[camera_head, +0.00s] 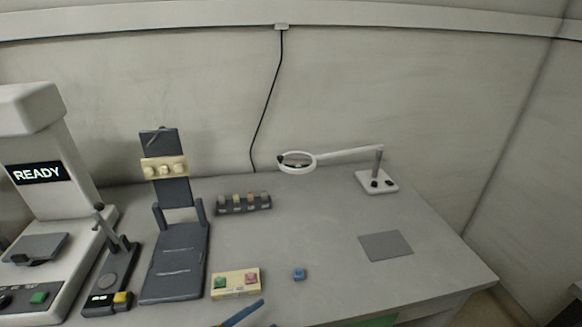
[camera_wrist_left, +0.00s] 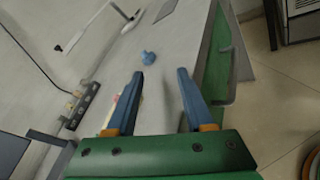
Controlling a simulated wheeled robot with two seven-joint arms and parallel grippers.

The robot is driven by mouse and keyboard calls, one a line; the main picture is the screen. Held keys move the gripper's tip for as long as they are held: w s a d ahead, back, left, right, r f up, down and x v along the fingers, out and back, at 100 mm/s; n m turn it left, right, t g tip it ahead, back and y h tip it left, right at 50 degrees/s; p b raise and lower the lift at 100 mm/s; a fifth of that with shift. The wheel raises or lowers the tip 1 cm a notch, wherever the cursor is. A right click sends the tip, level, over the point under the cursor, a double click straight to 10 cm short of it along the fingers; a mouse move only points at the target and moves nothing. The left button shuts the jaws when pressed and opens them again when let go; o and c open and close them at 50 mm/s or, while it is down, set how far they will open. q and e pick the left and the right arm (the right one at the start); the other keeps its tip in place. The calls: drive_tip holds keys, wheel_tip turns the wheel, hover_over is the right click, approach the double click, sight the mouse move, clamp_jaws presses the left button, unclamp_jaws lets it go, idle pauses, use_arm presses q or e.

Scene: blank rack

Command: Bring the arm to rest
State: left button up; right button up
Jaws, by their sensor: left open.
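My left gripper (camera_head: 267,313) shows only in part at the bottom edge of the head view, near the front of the grey table. In the left wrist view the gripper (camera_wrist_left: 160,76) is open, its two blue fingers wide apart with nothing between them. A small blue piece (camera_head: 299,274) stands alone on the table. In the left wrist view the blue piece (camera_wrist_left: 148,57) lies beyond the fingertips, apart from them. My right gripper is not in view.
A cream block with green and pink pieces (camera_head: 236,282) lies close to my left gripper.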

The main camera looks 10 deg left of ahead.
use_arm(q)
drive_tip(key=s+d+f+m+g+y, duration=0.25)
drive_tip(key=s+f+m+g, duration=0.5)
drive_tip(key=m, duration=0.85)
drive_tip(key=s+a+m+y, duration=0.7)
drive_tip(key=a, duration=0.2)
wheel_tip(320, 180, down, 17)
drive_tip(key=s+g, duration=0.2)
drive_tip(key=s+a+f+g, duration=0.1)
drive_tip(key=s+a+f, duration=0.1)
drive_tip(key=s+f, duration=0.8)
drive_tip(key=shift+s+a+f+m, duration=0.2)
drive_tip(key=shift+s+a+m, duration=0.15)
drive_tip(key=shift+s, duration=0.65)
